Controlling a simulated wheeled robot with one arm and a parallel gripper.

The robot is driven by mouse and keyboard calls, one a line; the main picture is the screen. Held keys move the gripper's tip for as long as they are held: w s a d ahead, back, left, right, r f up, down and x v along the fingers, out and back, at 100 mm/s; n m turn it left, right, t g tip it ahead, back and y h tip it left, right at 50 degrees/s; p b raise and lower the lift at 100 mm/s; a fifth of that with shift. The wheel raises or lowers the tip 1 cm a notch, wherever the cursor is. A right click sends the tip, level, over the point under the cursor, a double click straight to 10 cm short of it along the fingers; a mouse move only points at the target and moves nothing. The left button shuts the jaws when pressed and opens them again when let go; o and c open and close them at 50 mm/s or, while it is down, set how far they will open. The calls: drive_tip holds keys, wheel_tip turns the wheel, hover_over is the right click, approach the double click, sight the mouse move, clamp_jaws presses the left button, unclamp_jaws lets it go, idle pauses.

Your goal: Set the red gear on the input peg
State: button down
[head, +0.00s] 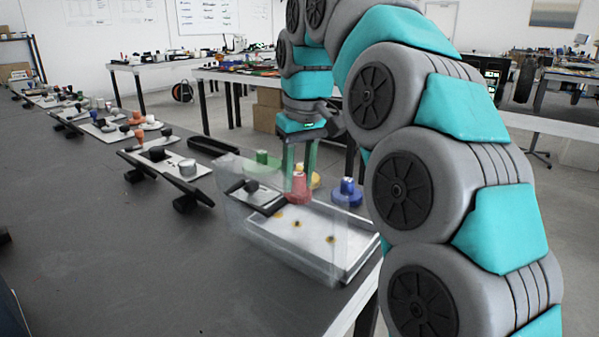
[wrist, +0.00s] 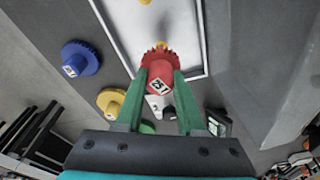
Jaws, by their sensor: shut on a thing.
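The red gear (head: 299,188) is held between the green fingers of my gripper (head: 301,165). In the wrist view my gripper (wrist: 161,95) is shut on the red gear (wrist: 160,68), which carries a white label. In the wrist view a yellow peg (wrist: 162,45) shows just beyond the gear's toothed edge. I cannot tell which peg is the input peg. The gear's underside is hidden.
A blue gear (head: 347,193), a yellow gear (wrist: 110,101) and a green gear (head: 262,160) lie around the board. A clear upright panel (head: 255,215) stands along the board's left side. Other skateboard-like assemblies (head: 165,162) line the dark table, whose front left is clear.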

drive_tip(key=shift+a+f+b, duration=0.1)
drive_tip(key=shift+f+b, duration=1)
drive_tip(key=shift+f, duration=1.4)
drive_tip(key=shift+f, duration=0.6)
drive_tip(key=c, duration=0.8)
unclamp_jaws()
drive_tip(key=shift+r, duration=0.15)
